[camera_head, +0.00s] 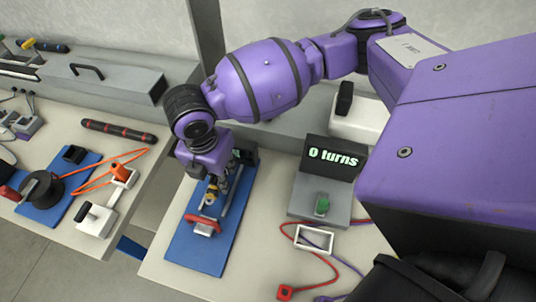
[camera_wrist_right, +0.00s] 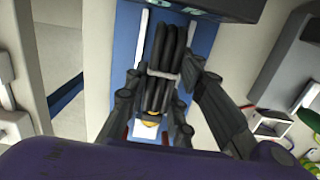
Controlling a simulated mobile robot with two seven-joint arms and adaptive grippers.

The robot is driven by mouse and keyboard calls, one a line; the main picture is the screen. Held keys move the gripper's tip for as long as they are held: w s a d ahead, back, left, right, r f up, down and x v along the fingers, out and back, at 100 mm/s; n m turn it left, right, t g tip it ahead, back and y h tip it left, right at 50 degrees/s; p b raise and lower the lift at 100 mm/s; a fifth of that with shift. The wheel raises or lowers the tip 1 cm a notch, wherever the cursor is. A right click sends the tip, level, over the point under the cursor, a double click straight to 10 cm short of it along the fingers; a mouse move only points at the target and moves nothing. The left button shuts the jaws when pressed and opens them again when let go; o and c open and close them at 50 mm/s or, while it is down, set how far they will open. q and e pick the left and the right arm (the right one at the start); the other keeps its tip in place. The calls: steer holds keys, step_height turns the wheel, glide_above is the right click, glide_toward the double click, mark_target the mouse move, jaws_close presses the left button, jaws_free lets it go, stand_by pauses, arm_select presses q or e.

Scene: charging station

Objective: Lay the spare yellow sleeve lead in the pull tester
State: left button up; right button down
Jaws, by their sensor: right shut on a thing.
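The pull tester has a blue base (camera_head: 190,252), a grey rail, a red-handled part (camera_head: 203,225) at its near end and a dark box with green digits at its far end. My right gripper (camera_head: 214,184) is low over the base, its fingers pointing down. It is shut on the yellow sleeve lead (camera_head: 211,194). In the right wrist view, the black looped lead (camera_wrist_right: 167,50) with a pale band lies between the fingers (camera_wrist_right: 162,95); its yellow end (camera_wrist_right: 152,114) shows below. Whether the lead touches the tester I cannot tell. My left gripper is out of view.
A grey device with an "0 turns" display (camera_head: 334,157) stands to the right, with red and purple leads and a white frame (camera_head: 314,238) before it. On the left bench are a black spool (camera_head: 42,188), orange lead (camera_head: 95,178) and dark bar (camera_head: 118,131). A gap separates the benches.

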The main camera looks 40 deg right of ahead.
steer(key=shift+f, duration=1.3)
steer(key=c, duration=1.4)
jaws_free()
steer(key=shift+r, duration=0.15)
steer(key=r, duration=0.8)
steer(key=a+r, duration=0.1)
steer(key=r, duration=0.2)
steer(key=shift+s+r, duration=0.3)
steer(key=shift+r, duration=0.1)
